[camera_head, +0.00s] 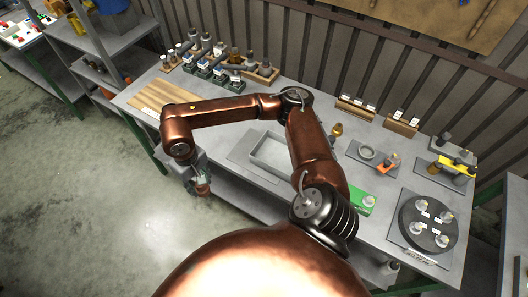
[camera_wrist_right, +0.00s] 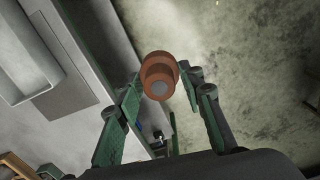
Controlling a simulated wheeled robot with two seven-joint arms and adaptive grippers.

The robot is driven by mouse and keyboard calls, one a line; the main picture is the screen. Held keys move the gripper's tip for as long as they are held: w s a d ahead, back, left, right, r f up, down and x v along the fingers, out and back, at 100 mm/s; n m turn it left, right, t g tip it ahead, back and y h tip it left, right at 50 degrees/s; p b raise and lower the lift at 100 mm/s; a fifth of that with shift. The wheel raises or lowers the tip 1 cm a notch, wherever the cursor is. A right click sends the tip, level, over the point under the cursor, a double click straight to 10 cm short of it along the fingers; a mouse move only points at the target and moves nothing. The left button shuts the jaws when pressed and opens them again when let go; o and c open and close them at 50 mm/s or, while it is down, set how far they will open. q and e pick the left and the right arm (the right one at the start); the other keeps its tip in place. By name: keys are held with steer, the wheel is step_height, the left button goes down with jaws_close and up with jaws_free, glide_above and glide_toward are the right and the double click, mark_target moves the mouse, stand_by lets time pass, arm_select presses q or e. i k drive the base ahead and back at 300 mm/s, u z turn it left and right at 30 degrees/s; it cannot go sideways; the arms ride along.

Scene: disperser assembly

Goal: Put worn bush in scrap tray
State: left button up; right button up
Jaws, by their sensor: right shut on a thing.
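My right gripper (camera_head: 201,187) hangs off the front edge of the workbench, over the floor. It is shut on a copper-brown stepped bush with a grey centre, which shows best in the right wrist view (camera_wrist_right: 158,76). The green fingers close on it from both sides. A grey open tray (camera_head: 264,170), which looks like the scrap tray, stands on the bench to the right of the gripper. Part of it is hidden behind my right arm. It also shows at the upper left in the wrist view (camera_wrist_right: 35,75). My left gripper is not in view.
The workbench (camera_head: 225,122) holds wooden boards (camera_head: 165,97) at its left end and racks of parts (camera_head: 215,75) at the back left. A dark round plate (camera_head: 428,222) with several pieces stands at the right. A green block (camera_head: 362,204) lies near the tray.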

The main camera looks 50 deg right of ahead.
mark_target(279, 160)
steer(key=z, duration=0.2)
steer(key=i, duration=0.55)
steer(key=z, duration=0.95)
steer(key=i, duration=0.5)
steer(key=z, duration=0.55)
